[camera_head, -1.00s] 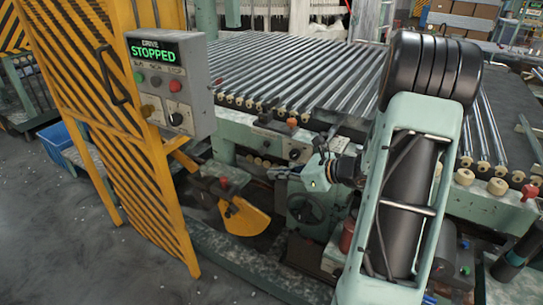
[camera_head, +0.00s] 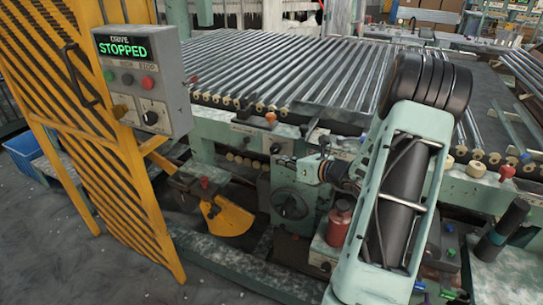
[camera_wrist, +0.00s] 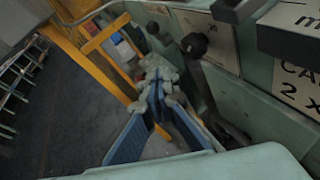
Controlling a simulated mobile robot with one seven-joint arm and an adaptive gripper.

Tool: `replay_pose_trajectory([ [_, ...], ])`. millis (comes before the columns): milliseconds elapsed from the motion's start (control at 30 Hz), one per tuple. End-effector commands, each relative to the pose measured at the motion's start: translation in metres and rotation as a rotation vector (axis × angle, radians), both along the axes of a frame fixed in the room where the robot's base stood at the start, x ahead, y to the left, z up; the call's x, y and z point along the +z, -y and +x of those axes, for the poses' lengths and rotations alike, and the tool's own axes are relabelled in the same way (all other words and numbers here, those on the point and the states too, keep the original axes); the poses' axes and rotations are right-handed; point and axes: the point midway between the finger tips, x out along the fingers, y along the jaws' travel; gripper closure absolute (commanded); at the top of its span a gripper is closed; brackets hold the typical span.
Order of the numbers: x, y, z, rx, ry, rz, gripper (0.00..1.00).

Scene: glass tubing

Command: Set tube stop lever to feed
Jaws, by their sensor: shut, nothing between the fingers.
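A dark lever with a black ball knob (camera_wrist: 193,45) stands out from the pale green machine side, just right of my fingers in the wrist view. A dark knob (camera_head: 275,148) on a pale plate shows left of my gripper in the head view. I cannot read a tube stop or feed marking in either view.
The control box (camera_head: 143,80) reads DRIVE STOPPED, beside a yellow striped guard (camera_head: 75,130). Glass tubes lie on the roller bed (camera_head: 290,70).

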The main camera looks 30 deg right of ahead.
Motion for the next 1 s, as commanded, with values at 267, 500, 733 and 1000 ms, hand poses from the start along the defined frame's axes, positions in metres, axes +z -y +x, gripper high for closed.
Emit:
replay_pose_trajectory([
  [267,-0.019,-0.020,0.053,0.005,0.001,0.002,1.00],
  [500,-0.016,-0.028,0.093,0.003,0.002,-0.002,1.00],
  [733,-0.008,-0.030,0.109,0.001,-0.001,0.000,1.00],
  [1000,-0.008,-0.030,0.110,0.001,-0.002,0.001,1.00],
])
